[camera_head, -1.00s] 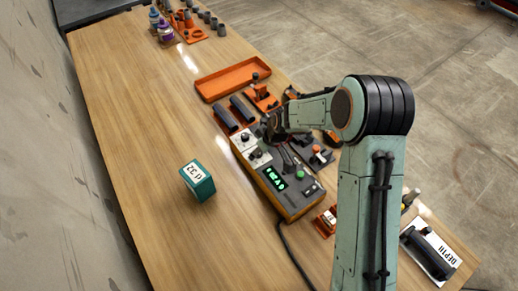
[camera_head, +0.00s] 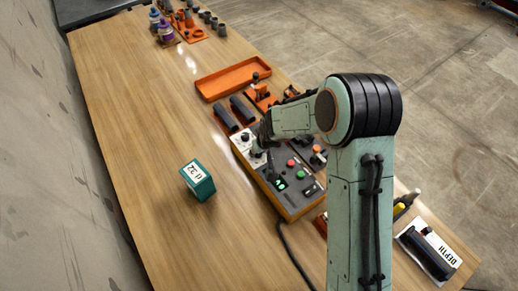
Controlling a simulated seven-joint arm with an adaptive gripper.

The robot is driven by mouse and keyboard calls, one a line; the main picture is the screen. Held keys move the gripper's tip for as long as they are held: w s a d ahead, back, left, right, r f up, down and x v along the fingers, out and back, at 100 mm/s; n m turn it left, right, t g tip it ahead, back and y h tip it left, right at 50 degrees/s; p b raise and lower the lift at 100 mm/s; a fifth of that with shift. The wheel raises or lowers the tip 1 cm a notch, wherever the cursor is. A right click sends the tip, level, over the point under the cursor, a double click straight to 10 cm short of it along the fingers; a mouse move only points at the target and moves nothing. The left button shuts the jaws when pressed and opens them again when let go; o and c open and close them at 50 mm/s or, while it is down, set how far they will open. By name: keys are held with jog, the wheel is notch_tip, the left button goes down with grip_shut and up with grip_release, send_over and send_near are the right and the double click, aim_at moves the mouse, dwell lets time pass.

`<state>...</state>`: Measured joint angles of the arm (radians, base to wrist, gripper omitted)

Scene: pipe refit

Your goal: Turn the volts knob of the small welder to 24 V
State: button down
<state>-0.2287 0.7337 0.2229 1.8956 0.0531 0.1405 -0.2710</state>
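The small welder (camera_head: 291,204) is a dark box with orange sides near the middle of the table. Its top has a pale panel with dark knobs, one of them (camera_head: 244,137) in plain view at the far left corner. Another knob near the panel's middle is mostly hidden behind my gripper. A green lit display (camera_head: 281,184) is partly covered, so its reading is unclear. My gripper (camera_head: 267,160) is over the welder's left part, pointing down close to the knob panel. The fingers are small and dark; whether they touch or grip a knob cannot be told.
A teal block (camera_head: 198,181) with a label stands left of the welder. Dark cylinders (camera_head: 242,109) and an empty orange tray (camera_head: 233,78) lie behind it. A cable (camera_head: 290,254) runs from its front.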

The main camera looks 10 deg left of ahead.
jog(key=shift+m+h, duration=0.9)
jog(key=shift+m, duration=1.3)
jog(key=c, duration=0.9)
grip_release()
jog(key=shift+o, duration=0.2)
jog(key=shift+a+r, duration=0.1)
jog(key=v, duration=1.2)
jog(key=shift+s+f, duration=0.2)
jog(key=shift+s, duration=0.15)
